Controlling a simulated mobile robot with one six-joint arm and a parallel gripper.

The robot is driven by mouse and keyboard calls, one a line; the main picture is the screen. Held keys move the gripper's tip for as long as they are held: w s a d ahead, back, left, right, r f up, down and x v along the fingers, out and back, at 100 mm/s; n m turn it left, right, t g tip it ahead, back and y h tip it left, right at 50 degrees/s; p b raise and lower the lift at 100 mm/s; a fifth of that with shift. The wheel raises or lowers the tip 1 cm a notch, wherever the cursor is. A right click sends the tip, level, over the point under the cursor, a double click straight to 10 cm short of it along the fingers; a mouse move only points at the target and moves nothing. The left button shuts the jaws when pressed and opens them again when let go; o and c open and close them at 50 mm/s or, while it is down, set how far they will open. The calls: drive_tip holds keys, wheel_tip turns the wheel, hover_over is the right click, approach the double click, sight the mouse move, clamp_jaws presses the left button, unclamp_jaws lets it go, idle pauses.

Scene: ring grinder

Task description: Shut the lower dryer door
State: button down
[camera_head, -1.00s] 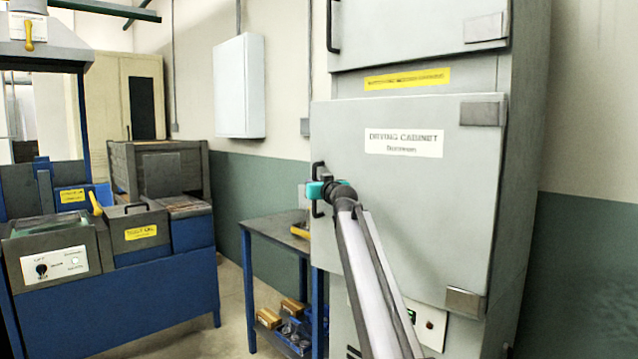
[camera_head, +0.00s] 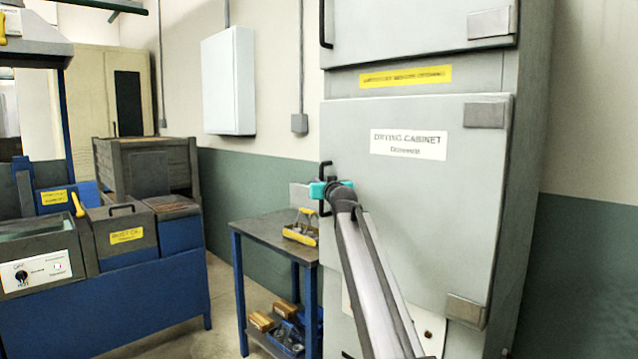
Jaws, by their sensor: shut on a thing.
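The lower dryer door (camera_head: 420,220) is a large grey panel with a white "DRYING CABINET" label, hinged at the right on the grey drying cabinet (camera_head: 525,170). It looks nearly flush with the cabinet front; whether a small gap remains at its left edge I cannot tell. Its black handle (camera_head: 325,172) is at the door's left edge. My gripper (camera_head: 326,190), with teal fingers, is shut on the handle. My arm comes up from the bottom and covers part of the door. The upper door (camera_head: 415,30) appears closed above a yellow label.
A small blue-legged table (camera_head: 265,225) with a yellow-handled tool tray (camera_head: 300,230) stands left of the cabinet. Blue and wooden boxes are on its lower shelf. A blue workbench (camera_head: 130,305) is at the far left. A white wall box (camera_head: 228,80) hangs behind.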

drive_tip(key=shift+w+d, duration=0.1)
drive_tip(key=shift+d, duration=0.25)
drive_tip(key=c, duration=1.7)
unclamp_jaws()
drive_tip(key=shift+d+r, duration=0.1)
drive_tip(key=shift+d, duration=0.05)
drive_tip(key=shift+c, duration=0.2)
drive_tip(key=shift+r, duration=0.1)
drive_tip(key=s+d, duration=0.1)
drive_tip(key=s, duration=1.2)
drive_tip(key=shift+s+d, duration=0.35)
drive_tip(key=shift+d, duration=0.1)
